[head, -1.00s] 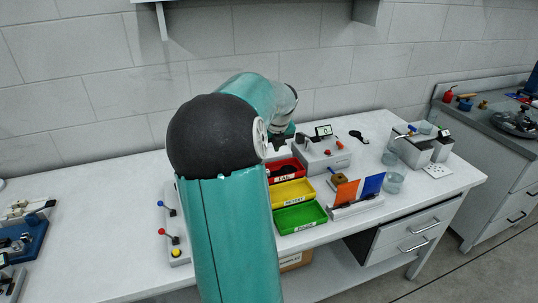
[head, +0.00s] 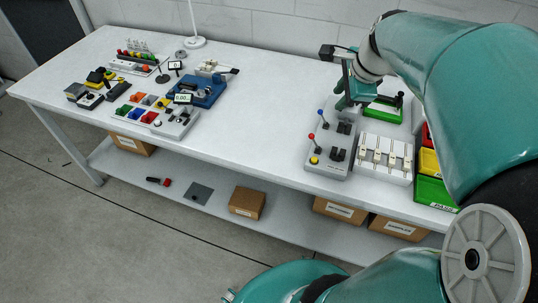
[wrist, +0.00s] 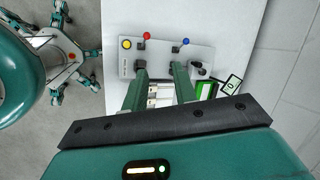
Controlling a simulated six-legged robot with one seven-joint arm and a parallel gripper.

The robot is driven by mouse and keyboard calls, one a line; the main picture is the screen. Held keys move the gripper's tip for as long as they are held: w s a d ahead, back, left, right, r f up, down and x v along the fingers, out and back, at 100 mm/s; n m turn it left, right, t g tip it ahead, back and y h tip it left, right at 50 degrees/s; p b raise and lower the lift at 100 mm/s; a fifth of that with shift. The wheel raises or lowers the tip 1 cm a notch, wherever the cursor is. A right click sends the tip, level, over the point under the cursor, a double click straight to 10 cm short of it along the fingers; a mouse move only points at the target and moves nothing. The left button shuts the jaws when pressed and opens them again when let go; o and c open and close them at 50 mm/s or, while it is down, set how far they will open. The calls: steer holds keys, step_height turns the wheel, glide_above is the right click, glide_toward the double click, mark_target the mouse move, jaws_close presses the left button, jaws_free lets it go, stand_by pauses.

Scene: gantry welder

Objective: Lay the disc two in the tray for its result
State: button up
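My gripper (head: 346,102) hangs over the lever panel (head: 318,164) near the back of the bench. In the wrist view my gripper (wrist: 160,68) has its two fingers apart, with nothing visible between them. The green tray (head: 432,192), the yellow tray (head: 428,163) and a sliver of the red tray (head: 425,136) show at the right, largely covered by my arm. I cannot make out disc two in either current view. The trays' insides are mostly hidden.
The lever panel has red and blue knobs and a yellow button. A white slotted rack (head: 385,158) stands beside it, with a green-based device (head: 382,113) behind. Instruments and a blue device (head: 203,91) stand at the left. The middle bench is clear.

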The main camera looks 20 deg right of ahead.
steer(key=s+a+n, duration=0.4)
steer(key=a+n, duration=0.7)
steer(key=s+a+f+n, duration=0.1)
steer(key=s+a+n, duration=0.4)
steer(key=a+n, duration=0.6)
steer(key=shift+a+f+n, duration=0.15)
steer(key=shift+a+n, duration=0.15)
steer(key=shift+a, duration=0.15)
